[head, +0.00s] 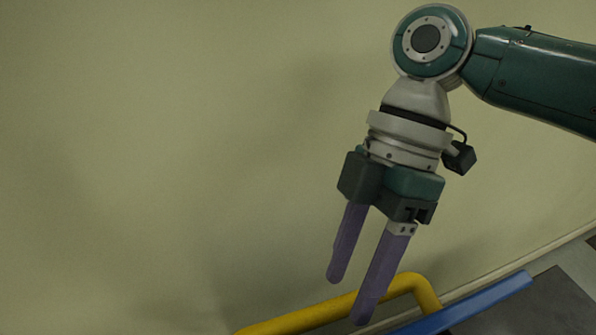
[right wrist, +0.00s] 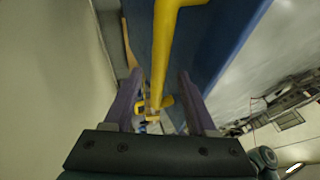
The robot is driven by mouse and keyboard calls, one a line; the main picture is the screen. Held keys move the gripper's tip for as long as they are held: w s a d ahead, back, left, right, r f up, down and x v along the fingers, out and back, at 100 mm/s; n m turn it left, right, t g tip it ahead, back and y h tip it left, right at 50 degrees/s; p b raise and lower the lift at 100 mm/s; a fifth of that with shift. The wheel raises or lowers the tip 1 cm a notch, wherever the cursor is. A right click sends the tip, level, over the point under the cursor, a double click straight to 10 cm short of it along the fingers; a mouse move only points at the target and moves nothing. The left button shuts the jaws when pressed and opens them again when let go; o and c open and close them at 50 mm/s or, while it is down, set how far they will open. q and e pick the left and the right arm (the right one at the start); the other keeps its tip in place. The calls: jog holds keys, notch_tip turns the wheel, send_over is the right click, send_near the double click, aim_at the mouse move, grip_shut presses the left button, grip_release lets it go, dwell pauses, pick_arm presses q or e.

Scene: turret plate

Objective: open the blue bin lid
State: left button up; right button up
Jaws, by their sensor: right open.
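A yellow tubular handle (head: 292,320) with a bent right end runs along the bottom of the head view. A blue edge (head: 505,291), apparently of the bin lid, lies right of it, mostly cut off by the frame. My right gripper (head: 348,300) has two long purple fingers pointing down at the handle. It is open. In the right wrist view, the yellow handle (right wrist: 163,50) runs between the spread fingers (right wrist: 160,75), with the blue panel (right wrist: 215,35) beside it. Whether a finger touches the handle is unclear. My left gripper is out of view.
A plain yellowish wall (head: 150,150) fills most of the head view behind the arm. A dark grey surface (head: 545,305) lies at the lower right. The right wrist view shows blurred equipment (right wrist: 285,100) farther off at the right.

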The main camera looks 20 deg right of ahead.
jog(key=v, duration=0.6)
jog(key=shift+d+r, duration=0.15)
jog(key=shift+r, duration=0.15)
jog(key=shift+w, duration=0.1)
